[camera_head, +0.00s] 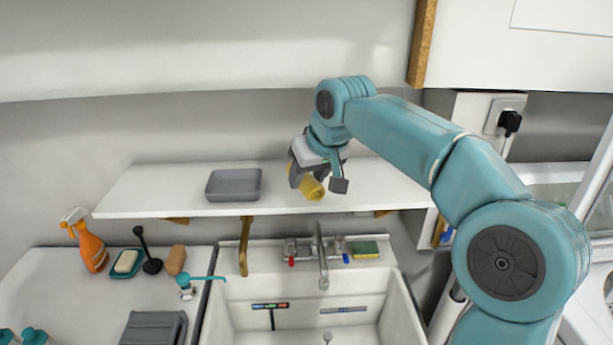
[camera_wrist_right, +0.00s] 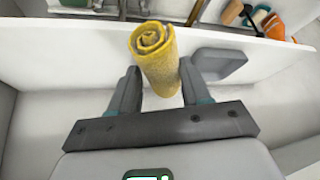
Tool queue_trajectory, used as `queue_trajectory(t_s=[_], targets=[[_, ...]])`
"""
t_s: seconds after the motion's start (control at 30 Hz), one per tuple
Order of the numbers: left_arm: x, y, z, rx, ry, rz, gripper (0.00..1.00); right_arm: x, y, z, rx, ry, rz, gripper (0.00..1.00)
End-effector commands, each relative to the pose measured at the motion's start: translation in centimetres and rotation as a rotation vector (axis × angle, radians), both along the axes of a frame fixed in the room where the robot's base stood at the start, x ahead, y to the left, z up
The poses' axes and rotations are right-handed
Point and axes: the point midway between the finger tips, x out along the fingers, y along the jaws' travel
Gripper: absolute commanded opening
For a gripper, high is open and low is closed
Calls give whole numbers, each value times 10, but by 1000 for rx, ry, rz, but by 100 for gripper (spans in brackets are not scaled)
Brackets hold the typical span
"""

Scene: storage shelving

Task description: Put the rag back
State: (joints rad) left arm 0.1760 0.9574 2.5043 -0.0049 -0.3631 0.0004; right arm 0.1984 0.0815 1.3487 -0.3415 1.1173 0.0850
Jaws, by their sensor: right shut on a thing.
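The rag is a rolled yellow cloth (camera_head: 311,187), held over the white wall shelf (camera_head: 150,192), right of a grey tray (camera_head: 234,185). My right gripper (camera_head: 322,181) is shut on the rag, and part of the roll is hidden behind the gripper. In the right wrist view the rag (camera_wrist_right: 158,62) stands out between the two fingers (camera_wrist_right: 160,92), its spiral end facing the camera. I cannot tell whether the rag touches the shelf. The grey tray (camera_wrist_right: 218,64) also shows in the right wrist view, and it looks empty. My left gripper is not in view.
Below the shelf is a white sink (camera_head: 250,290) with a faucet (camera_head: 321,255) and a yellow-green sponge (camera_head: 364,249). At left stand an orange spray bottle (camera_head: 91,247), a soap dish (camera_head: 126,263) and a black-handled tool (camera_head: 150,262). A wall cabinet (camera_head: 515,50) hangs at upper right.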

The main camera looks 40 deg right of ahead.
Motion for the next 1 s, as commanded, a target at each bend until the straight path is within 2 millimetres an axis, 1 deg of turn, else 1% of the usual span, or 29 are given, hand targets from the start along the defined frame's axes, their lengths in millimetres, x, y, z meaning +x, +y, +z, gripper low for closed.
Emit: queue_trajectory(t_s=[0.03, 0.1, 0.3, 0.37, 0.4, 0.5, 0.67, 0.83, 0.9, 1.0], targets=[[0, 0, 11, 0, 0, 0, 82, 11, -10, 5, 2, 2, -4, 23], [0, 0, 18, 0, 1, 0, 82, 24, -21, 4, 1, 2, -3, 23], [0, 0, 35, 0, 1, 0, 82, 54, -47, 4, 1, 1, -2, 23], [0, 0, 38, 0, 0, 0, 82, 60, -54, 2, 1, 1, -2, 23], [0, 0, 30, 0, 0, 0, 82, 57, -52, -11, 1, 2, 0, 23], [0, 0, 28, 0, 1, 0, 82, 57, -51, -23, 1, 1, 1, 23], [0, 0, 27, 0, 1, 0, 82, 57, -51, -36, 1, 2, 1, 23], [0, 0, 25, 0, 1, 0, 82, 56, -51, -63, 1, 3, 0, 23], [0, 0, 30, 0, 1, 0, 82, 59, -52, -66, 0, 1, 0, 23], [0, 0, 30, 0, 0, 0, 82, 60, -53, -70, 0, -1, 0, 23]])
